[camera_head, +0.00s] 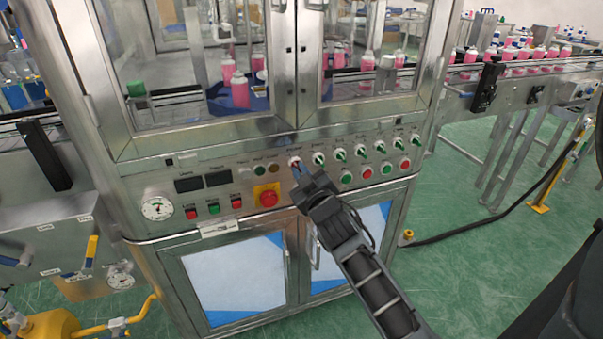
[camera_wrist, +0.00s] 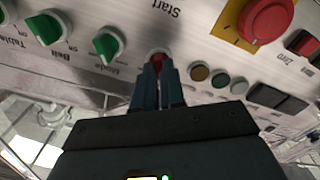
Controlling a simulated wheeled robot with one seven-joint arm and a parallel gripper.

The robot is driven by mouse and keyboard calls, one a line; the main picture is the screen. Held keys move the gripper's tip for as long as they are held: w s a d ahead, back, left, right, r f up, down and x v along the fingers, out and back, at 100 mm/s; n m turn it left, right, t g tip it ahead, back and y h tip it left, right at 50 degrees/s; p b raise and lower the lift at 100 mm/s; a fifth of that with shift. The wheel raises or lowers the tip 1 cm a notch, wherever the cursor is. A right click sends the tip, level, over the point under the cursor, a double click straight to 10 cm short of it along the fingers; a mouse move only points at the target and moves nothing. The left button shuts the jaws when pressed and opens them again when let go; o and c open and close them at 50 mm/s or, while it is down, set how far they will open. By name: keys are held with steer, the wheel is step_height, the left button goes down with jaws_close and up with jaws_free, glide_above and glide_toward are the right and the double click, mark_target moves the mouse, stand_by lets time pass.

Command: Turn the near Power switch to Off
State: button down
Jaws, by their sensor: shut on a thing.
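The switch between my fingertips has a red handle on a pale round base. It seems to be the Power switch (camera_wrist: 158,57), at the left end of the row of rotary switches, though its label is hidden. It also shows in the head view (camera_head: 294,160), partly covered by the fingers. My gripper (camera_head: 298,170) reaches the panel from the front right and is shut on this red handle. In the wrist view my gripper (camera_wrist: 157,73) has a finger on each side of it. The handle's exact angle is hard to tell.
Green-handled switches, including Mode (camera_wrist: 107,43) and Belt (camera_wrist: 47,28), stand beside it. A red emergency button (camera_head: 268,198) on a yellow plate is just below left. Small indicator lamps (camera_head: 260,170) sit close on the left. Pushbuttons (camera_head: 347,177) lie at lower right.

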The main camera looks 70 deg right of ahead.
steer(key=c, duration=1.2)
jaws_free()
steer(key=b+v, duration=0.2)
steer(key=v, duration=0.6)
steer(key=s+a+f+n+t+y, duration=0.15)
steer(key=a+y, duration=0.25)
steer(key=a, duration=0.6)
steer(key=s+a+f+n+t+y, duration=0.1)
steer(key=s+a+n+t+y, duration=0.2)
steer(key=a, duration=0.8)
steer(key=s+a+r+y, duration=0.1)
steer(key=s+a+y, duration=0.1)
steer(key=s+a, duration=0.1)
steer(key=s+a+r+g+y, duration=0.1)
steer(key=s+a+r+y, duration=0.1)
steer(key=s+a, duration=0.2)
steer(key=s+a+r+y+p, duration=0.1)
steer(key=s+a+y, duration=0.1)
steer(key=s+a, duration=0.2)
steer(key=shift+s+a+r+m+y, duration=0.2)
steer(key=shift+s+r+m+y, duration=0.2)
steer(key=shift+s, duration=0.25)
